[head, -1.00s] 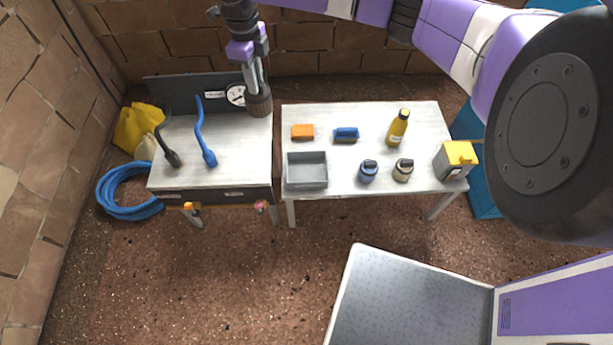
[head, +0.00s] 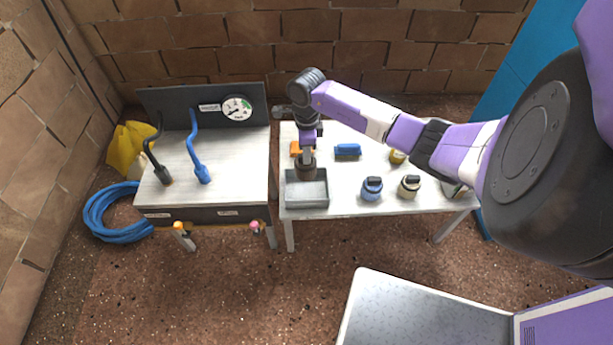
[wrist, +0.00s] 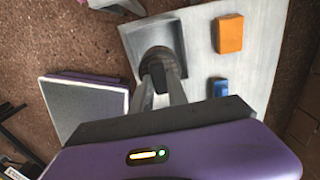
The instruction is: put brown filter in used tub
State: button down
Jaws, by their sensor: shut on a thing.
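The brown filter (head: 306,172) is a dark brown round piece held upright in my gripper (head: 307,160). My gripper is shut on it, above the back part of the grey tub (head: 307,202). The tub is an open rectangular box at the left front of the right-hand table. In the wrist view the filter (wrist: 160,62) sits between my fingertips (wrist: 163,80), in front of the tub (wrist: 162,33). The filter overlaps the tub's opening. I cannot tell how far its bottom is above the tub's floor.
The left bench (head: 235,170) carries a black and a blue hose and a gauge.

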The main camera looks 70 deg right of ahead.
aim_at(306, 173)
notch_tip(306, 173, down, 11)
jog(key=b, duration=0.2)
jog(key=shift+r+b, duration=0.15)
jog(key=shift+b, duration=0.15)
jog(key=c, duration=1.3)
grip_release()
